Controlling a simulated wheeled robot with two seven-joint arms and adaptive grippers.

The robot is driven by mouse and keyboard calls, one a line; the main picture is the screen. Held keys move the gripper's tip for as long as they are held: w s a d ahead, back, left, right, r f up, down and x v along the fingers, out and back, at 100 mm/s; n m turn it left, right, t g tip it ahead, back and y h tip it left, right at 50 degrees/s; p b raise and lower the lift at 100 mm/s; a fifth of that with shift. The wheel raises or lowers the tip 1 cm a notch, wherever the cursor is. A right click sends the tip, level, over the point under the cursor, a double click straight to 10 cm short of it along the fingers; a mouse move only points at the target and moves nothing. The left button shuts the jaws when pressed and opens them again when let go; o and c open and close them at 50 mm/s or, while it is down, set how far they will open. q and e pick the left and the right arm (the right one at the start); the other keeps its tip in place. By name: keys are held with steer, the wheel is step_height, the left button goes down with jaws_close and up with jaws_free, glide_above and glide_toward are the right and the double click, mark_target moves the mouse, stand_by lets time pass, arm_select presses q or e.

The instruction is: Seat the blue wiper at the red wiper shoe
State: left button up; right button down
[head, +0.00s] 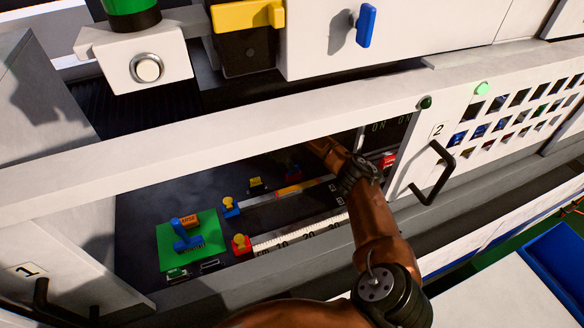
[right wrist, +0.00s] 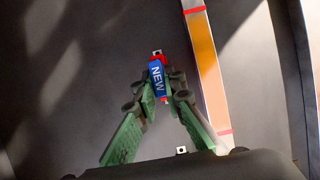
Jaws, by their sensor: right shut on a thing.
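In the right wrist view, the blue wiper (right wrist: 157,78) with "NEW" in white letters is between the green fingers of my right gripper (right wrist: 161,94), which is shut on it. Red parts of the red wiper shoe (right wrist: 152,59) show at the wiper's far end and beside its near end. The wiper overlaps the shoe from above; I cannot tell whether it is fully down in it. In the head view, my right arm reaches through the machine opening, and its fingertips are hidden. A small red and blue piece (head: 293,172) shows near there. My left gripper is not in view.
An orange strip (right wrist: 199,50) on a pale bar runs right of the fingers. A green plate (head: 170,254) with a blue part, yellow-topped blocks (head: 230,205), and a ruler (head: 298,234) lie inside.

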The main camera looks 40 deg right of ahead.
steer(key=shift+f, duration=0.3)
steer(key=c, duration=1.9)
jaws_free()
steer(key=shift+c, duration=0.2)
steer(key=shift+r, duration=0.1)
steer(key=v, duration=1.1)
steer(key=shift+a+r, duration=0.2)
steer(key=shift+r, duration=0.15)
steer(key=shift+w, duration=0.1)
